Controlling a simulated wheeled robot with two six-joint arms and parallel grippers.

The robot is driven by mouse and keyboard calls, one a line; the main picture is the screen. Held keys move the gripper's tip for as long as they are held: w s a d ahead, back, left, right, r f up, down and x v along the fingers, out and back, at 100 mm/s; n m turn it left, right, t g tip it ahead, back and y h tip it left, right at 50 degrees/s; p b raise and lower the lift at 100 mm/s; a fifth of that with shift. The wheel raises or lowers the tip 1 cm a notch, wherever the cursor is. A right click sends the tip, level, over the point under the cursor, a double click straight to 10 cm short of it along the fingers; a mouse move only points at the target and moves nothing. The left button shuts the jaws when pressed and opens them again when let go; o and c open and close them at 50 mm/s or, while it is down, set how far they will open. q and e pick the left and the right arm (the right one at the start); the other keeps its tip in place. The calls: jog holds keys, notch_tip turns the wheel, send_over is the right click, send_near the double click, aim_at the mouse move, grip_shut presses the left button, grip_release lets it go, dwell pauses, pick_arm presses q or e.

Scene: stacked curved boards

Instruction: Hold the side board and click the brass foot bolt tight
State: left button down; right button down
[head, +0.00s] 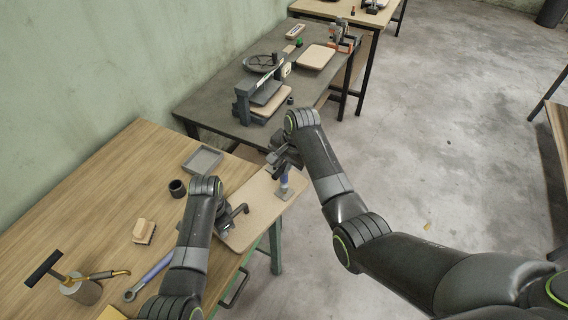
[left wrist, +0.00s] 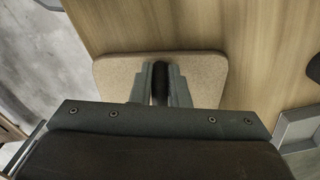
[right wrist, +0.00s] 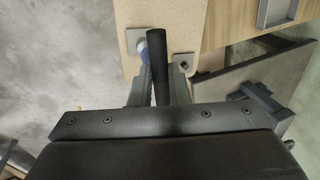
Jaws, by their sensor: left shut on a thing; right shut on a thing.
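A tan side board (head: 258,193) with rounded corners lies at the bench's right edge, its end overhanging the floor. My left gripper (head: 232,214) is above its near end, shut on a dark upright bar (left wrist: 160,85); whether the bar is fixed to the board I cannot tell. My right gripper (head: 282,163) is over the far end, shut on a dark handle (right wrist: 160,65). A blue shaft (head: 284,180) hangs below it, above or on a grey foot plate (head: 286,194). Another grey plate (right wrist: 182,61) shows in the right wrist view. The brass bolt is hidden or too small to tell.
A dark table (head: 205,105) stands behind. Open floor lies right.

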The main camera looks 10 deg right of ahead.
jog(key=shift+f, duration=0.25)
dwell(0.6)
jog(key=shift+r, duration=0.6)
dwell(0.3)
jog(key=shift+r, duration=2.45)
jog(key=shift+s+m, duration=0.15)
jog(key=shift+m, duration=0.55)
jog(key=shift+f, duration=0.1)
